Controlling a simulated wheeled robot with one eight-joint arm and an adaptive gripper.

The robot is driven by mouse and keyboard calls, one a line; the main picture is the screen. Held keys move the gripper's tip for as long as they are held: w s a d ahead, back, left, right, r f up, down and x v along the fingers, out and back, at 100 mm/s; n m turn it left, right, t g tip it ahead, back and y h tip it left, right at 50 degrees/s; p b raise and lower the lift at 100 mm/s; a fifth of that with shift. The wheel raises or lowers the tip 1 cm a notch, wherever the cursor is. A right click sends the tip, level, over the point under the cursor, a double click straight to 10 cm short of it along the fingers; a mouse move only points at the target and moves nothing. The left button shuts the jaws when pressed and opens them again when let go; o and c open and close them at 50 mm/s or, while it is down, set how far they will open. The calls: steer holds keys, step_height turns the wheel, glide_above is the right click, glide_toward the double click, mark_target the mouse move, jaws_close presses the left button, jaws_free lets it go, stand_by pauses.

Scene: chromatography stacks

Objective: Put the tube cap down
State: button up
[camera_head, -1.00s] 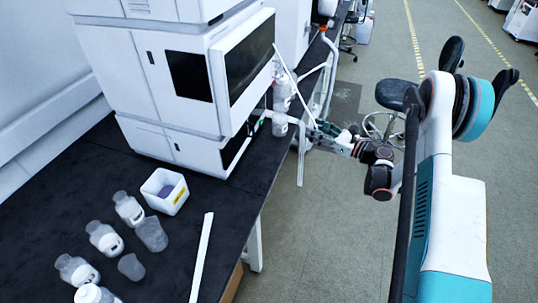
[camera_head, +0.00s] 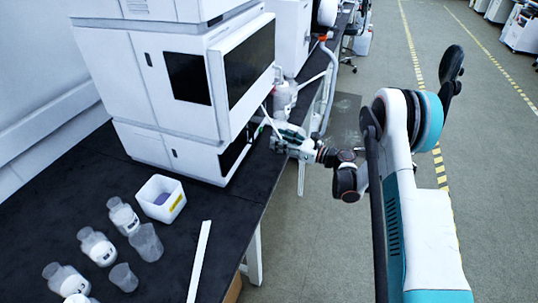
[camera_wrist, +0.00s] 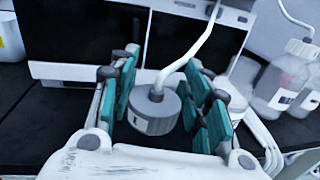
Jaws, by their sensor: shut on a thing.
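The tube cap (camera_wrist: 154,110) is a grey, round cap with a white tube (camera_wrist: 197,45) running up from its top. In the wrist view it sits between the teal finger pads of my gripper (camera_wrist: 165,92), which is shut on it. In the head view my gripper (camera_head: 282,138) is at the right edge of the black bench, in front of the white instrument. The cap is too small to make out there. I cannot tell whether the cap touches the bench.
The white instrument stack (camera_head: 165,75) stands close behind my gripper. Clear bottles (camera_wrist: 290,78) stand to the right in the wrist view. A white box (camera_head: 162,198), several bottles and beakers, and a white strip (camera_head: 200,262) are on the black bench (camera_head: 232,190). Bare bench lies between box and gripper.

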steer(key=a, duration=0.1)
steer(key=w+a+f+b, duration=0.1)
steer(key=a+f, duration=0.1)
steer(key=a, duration=0.1)
steer(key=shift+w+b, duration=0.4)
step_height(320, 180, down, 5)
steer(key=shift+r+b, duration=0.2)
steer(key=shift+b, duration=0.9)
steer(key=shift+a+f, duration=0.2)
steer(key=shift+a, duration=0.1)
steer(key=shift+f, duration=0.1)
steer(key=o, duration=1.2)
